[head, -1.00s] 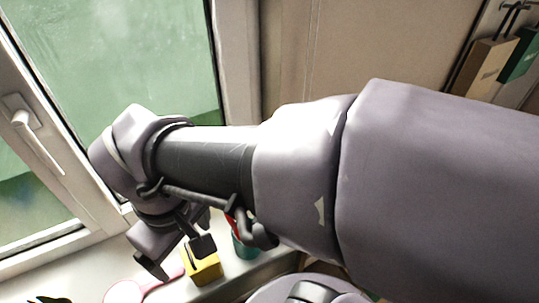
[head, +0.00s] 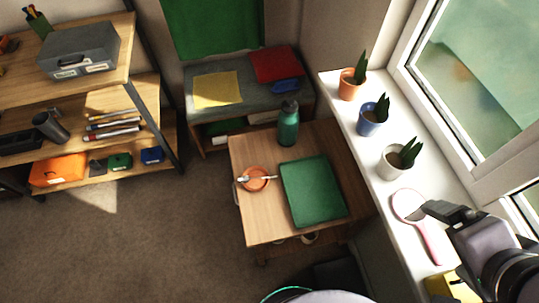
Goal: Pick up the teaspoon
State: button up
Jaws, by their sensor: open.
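A small pale teaspoon (head: 268,177) appears to lie across the orange saucer (head: 255,187) on the left part of the low wooden table. My gripper (head: 448,242) is at the lower right of the head view, over the white windowsill, well to the right of the table. It is open, with nothing seen between its fingers, and is far from the teaspoon.
The windowsill (head: 375,178) bears several potted plants, a pink round-headed object (head: 409,205) and a yellow block (head: 447,287). Shelves (head: 120,100) stand left; carpet (head: 140,245) is open between.

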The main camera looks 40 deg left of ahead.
aim_at(245, 180)
jog(key=j+u, duration=0.1)
jog(key=u, duration=0.35)
jog(key=j+u, duration=0.1)
jog(key=u, duration=0.4)
jog(key=j+u, duration=0.1)
jog(key=u, duration=0.8)
jog(key=j+z, duration=0.3)
jog(key=i+j+z, duration=0.15)
jog(key=j+z, duration=0.25)
jog(key=i+j+z, duration=0.1)
jog(key=j+z, duration=0.15)
jog(key=z, duration=0.15)
jog(key=j+z, duration=1.1)
jog(key=z, duration=0.15)
